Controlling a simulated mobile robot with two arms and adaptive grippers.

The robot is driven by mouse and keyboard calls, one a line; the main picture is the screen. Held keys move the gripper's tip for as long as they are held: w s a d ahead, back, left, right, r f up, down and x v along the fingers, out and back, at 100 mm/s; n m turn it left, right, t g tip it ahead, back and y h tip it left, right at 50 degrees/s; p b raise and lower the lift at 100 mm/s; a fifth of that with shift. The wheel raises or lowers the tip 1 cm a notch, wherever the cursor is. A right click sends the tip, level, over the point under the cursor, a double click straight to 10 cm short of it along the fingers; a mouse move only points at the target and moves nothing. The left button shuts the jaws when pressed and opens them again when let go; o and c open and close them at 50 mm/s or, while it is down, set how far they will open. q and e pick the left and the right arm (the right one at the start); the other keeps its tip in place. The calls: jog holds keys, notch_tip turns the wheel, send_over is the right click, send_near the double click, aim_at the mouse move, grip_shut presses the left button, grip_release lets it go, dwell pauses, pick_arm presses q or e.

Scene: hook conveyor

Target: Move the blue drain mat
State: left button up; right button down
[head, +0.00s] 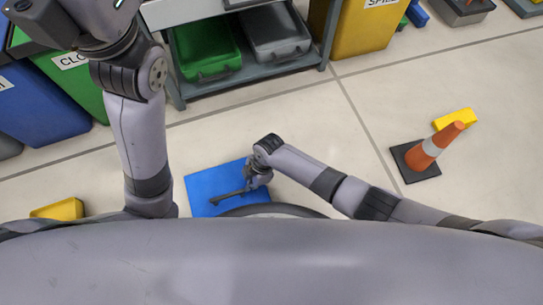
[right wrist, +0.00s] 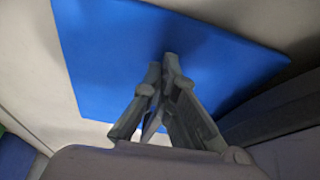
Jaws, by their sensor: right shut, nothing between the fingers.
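The blue drain mat (head: 203,177) lies flat on the pale floor just in front of my base, its near edge partly hidden by my body. In the right wrist view the mat (right wrist: 105,60) fills the upper middle. My right gripper (head: 214,200) is over the mat; in the wrist view its fingertips (right wrist: 165,62) are close together with nothing between them. Whether they touch the mat is unclear. My left arm rises at the left and leaves the head view at the top left; its fingers do not show.
A yellow piece (head: 58,210) lies at the left. A shelf with a green bin (head: 206,48) and grey bin (head: 273,32) is beyond. Open floor lies between.

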jog(key=v, duration=1.1)
jog(key=shift+r, duration=0.3)
jog(key=shift+s, duration=0.1)
